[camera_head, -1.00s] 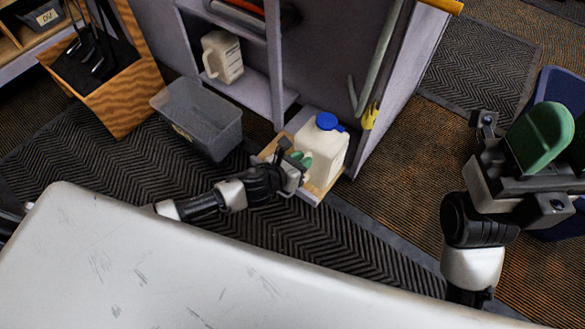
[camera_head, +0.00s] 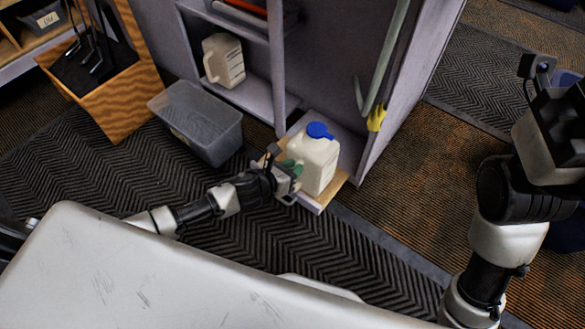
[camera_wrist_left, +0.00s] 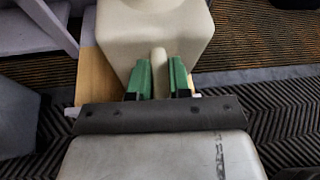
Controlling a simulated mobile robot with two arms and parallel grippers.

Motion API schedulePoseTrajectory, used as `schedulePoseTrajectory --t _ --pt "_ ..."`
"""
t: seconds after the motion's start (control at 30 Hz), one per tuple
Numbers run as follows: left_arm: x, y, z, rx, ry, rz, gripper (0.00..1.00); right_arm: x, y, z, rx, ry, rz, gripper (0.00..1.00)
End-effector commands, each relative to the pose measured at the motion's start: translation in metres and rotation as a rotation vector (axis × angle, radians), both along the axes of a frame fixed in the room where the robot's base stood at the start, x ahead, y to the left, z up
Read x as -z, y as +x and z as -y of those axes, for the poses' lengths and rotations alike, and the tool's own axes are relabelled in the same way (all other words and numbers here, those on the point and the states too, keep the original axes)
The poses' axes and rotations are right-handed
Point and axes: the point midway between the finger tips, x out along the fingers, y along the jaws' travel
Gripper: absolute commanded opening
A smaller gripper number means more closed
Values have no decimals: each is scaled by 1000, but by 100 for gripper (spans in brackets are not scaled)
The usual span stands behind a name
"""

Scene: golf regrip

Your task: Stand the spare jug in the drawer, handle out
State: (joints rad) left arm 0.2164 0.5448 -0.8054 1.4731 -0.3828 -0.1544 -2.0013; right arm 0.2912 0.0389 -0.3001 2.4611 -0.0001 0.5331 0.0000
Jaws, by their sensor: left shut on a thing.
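A cream jug with a blue cap (camera_head: 314,160) is at the low pulled-out drawer (camera_head: 339,187), over its wooden floor. It looks roughly upright; I cannot tell whether its base rests on the floor. My left gripper (camera_head: 284,172) is shut on the jug's handle, which faces out toward my arm. The left wrist view shows the handle (camera_wrist_left: 159,64) between the green finger pads of the left gripper (camera_wrist_left: 159,82), with the jug body (camera_wrist_left: 155,28) beyond. My right gripper (camera_head: 557,115) is at the right edge, partly cut off; its fingers are not clear.
Another cream jug (camera_head: 224,61) stands on the cabinet shelf. A grey bin (camera_head: 197,122) sits on the mat left of the drawer, and a wooden box with black tools (camera_head: 125,90) is further left. A white surface (camera_head: 150,265) fills the foreground.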

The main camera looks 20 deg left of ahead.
Motion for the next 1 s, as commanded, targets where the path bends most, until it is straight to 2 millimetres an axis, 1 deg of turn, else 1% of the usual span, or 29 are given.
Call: schedulePoseTrajectory --t 0.1,0.13,0.27,0.3,0.53,0.63,0.7,0.77,1.0 --pt "3 0 0 0 0 1 0 1 0 0 1 -1 4 43" --pt "3 0 0 0 0 0 22 0 -1 0 1 0 5 43" --pt "2 0 0 0 0 0 42 0 0 0 0 -1 3 43" --pt "2 0 0 0 0 0 44 0 0 0 0 -1 3 43" --pt "2 0 0 0 0 0 44 -1 0 0 0 -1 3 43" --pt "-2 -1 -1 0 0 -1 44 -4 -1 0 0 0 6 43" --pt "-6 -8 -5 -1 1 -2 44 -6 -1 0 -2 2 4 43" --pt "-10 -17 -9 0 2 -3 44 1 4 1 -2 3 -32 43" --pt "-31 -61 -32 -1 0 -4 44 11 10 2 -6 7 -103 43"
